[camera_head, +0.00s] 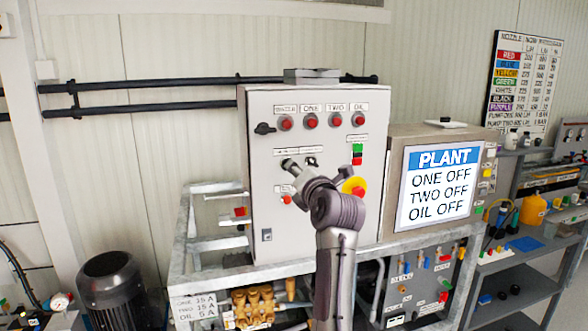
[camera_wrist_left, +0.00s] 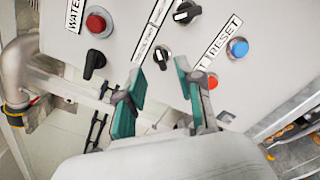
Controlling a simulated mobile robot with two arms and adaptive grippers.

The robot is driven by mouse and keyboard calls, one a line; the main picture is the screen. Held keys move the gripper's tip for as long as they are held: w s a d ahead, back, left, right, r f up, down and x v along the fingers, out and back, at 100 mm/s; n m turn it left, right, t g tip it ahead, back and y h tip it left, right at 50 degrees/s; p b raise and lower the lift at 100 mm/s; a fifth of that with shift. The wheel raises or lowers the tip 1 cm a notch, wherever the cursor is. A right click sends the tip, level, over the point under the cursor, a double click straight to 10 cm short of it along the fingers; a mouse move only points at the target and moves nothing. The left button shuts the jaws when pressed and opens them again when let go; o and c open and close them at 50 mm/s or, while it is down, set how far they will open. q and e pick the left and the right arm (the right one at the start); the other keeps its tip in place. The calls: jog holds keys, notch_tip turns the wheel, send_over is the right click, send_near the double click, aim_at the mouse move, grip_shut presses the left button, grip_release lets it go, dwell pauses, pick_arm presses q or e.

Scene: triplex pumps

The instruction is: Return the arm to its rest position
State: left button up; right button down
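My left arm rises from the bottom middle of the head view. Its gripper (camera_head: 292,177) is in front of the grey control cabinet (camera_head: 262,220), by the middle of its door. In the left wrist view, the left gripper (camera_wrist_left: 163,98) has its two teal-padded fingers apart, with nothing between them. The cabinet door fills the view beyond, with a black knob (camera_wrist_left: 161,57) past the fingers and a blue button (camera_wrist_left: 237,47) to the right. I cannot tell whether a finger touches the door. My right gripper is not in view.
A plant screen (camera_head: 437,188) reading ONE OFF, TWO OFF, OIL OFF stands right of the cabinet. A metal frame (camera_head: 182,262) carries the cabinet, and a dark motor (camera_head: 110,283) stands left. Shelves (camera_head: 528,283) are at right.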

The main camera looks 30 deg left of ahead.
pick_arm(q)
jog(key=shift+s+d, duration=0.35)
jog(key=shift+f, duration=0.1)
